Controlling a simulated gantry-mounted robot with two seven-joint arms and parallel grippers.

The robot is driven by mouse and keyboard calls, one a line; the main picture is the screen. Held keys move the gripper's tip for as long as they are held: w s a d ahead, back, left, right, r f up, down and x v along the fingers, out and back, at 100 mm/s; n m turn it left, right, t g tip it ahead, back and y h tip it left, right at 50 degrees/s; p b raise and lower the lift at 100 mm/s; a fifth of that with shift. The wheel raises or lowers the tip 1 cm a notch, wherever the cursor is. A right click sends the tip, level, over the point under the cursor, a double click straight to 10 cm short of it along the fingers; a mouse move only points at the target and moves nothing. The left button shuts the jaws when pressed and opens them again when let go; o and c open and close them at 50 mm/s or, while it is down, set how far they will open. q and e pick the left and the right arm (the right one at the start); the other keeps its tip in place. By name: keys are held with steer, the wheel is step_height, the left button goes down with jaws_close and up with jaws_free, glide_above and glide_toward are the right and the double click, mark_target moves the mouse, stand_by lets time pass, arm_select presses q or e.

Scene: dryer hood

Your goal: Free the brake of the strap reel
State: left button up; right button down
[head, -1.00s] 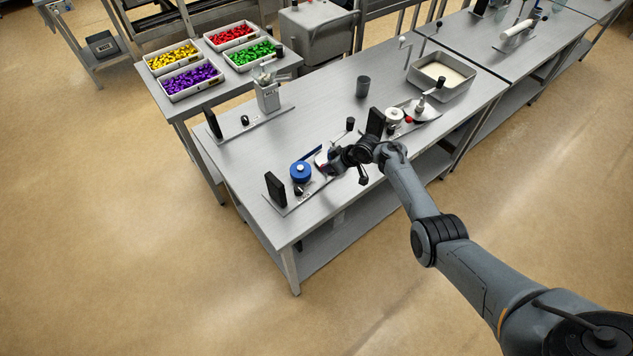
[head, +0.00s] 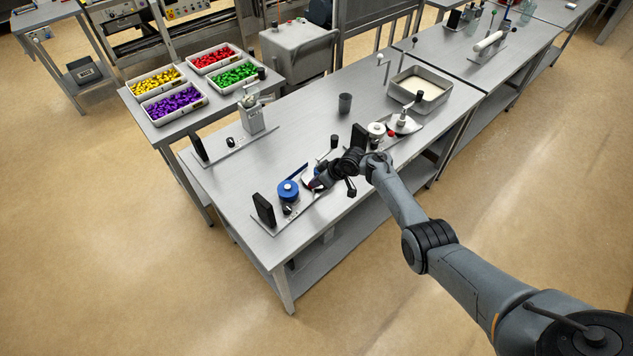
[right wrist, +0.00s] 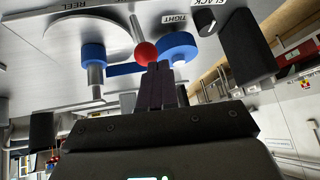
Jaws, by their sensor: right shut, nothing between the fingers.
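The strap reel unit stands on a plate at the near left end of the steel table. Its blue drum (head: 288,190) shows in the head view. The right wrist view shows a pale disc (right wrist: 85,38) by the REEL label, two blue rollers (right wrist: 94,52) with blue strap between them, and a metal lever with a red ball knob (right wrist: 146,53). My right gripper (right wrist: 157,68) is shut and empty, its fingertips right at the red knob. I cannot tell whether they touch. In the head view, my right gripper (head: 313,184) is beside the drum. My left gripper is out of view.
A black block (head: 264,210) stands left of the drum. TIGHT (right wrist: 174,18) and SLACK (right wrist: 209,4) labels lie near the rollers. The table middle is mostly clear.

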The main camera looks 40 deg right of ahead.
steer(key=s+r+p, duration=0.6)
steer(key=s+r, duration=0.1)
steer(key=r, duration=0.2)
steer(key=shift+s+d+r, duration=0.25)
steer(key=shift+d+r, duration=0.05)
steer(key=shift+d, duration=0.15)
stand_by(0.3)
stand_by(0.4)
